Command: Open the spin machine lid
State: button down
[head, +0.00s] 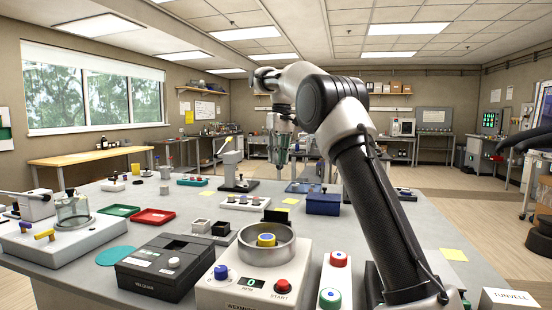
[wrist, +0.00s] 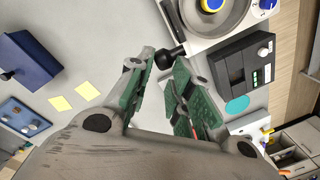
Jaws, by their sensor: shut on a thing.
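The spin machine (head: 247,286) is a white box with a round grey bowl at the near edge of the bench. Its bowl is uncovered, with a blue and yellow piece inside. The lid stands raised at the bowl's far side; a dark plate (head: 276,216) shows there in the head view, and its thin edge (wrist: 172,22) in the wrist view. A black knob (wrist: 165,59) lies between the fingertips of my gripper (wrist: 163,72), which is shut on it; the contact is not clear. In the head view my gripper (head: 281,172) points down beyond the bowl.
A black device (head: 165,265) stands left of the spin machine, and a red and green button box (head: 334,280) right of it. A dark blue box (head: 323,204) stands behind, also in the wrist view (wrist: 27,60). Yellow notes lie on bare bench beside it.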

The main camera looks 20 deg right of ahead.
jog(key=shift+g, duration=0.5)
jog(key=f, duration=0.1)
jog(key=d+f, duration=0.2)
jog(key=f, duration=0.1)
jog(key=shift+w+f, duration=0.1)
jog(key=shift+w, duration=0.3)
jog(key=c, duration=1.2)
grip_release()
jog(key=shift+s+d, duration=0.1)
jog(key=shift+s, duration=0.05)
jog(key=shift+c, duration=0.2)
jog(key=o, duration=0.6)
jog(key=shift+f, duration=0.15)
jog(key=c, duration=0.6)
jog(key=shift+w, duration=0.2)
jog(key=shift+c, duration=0.3)
jog(key=shift+w+a+r, duration=0.1)
jog(key=shift+a+r, duration=0.1)
jog(key=shift+a, duration=0.05)
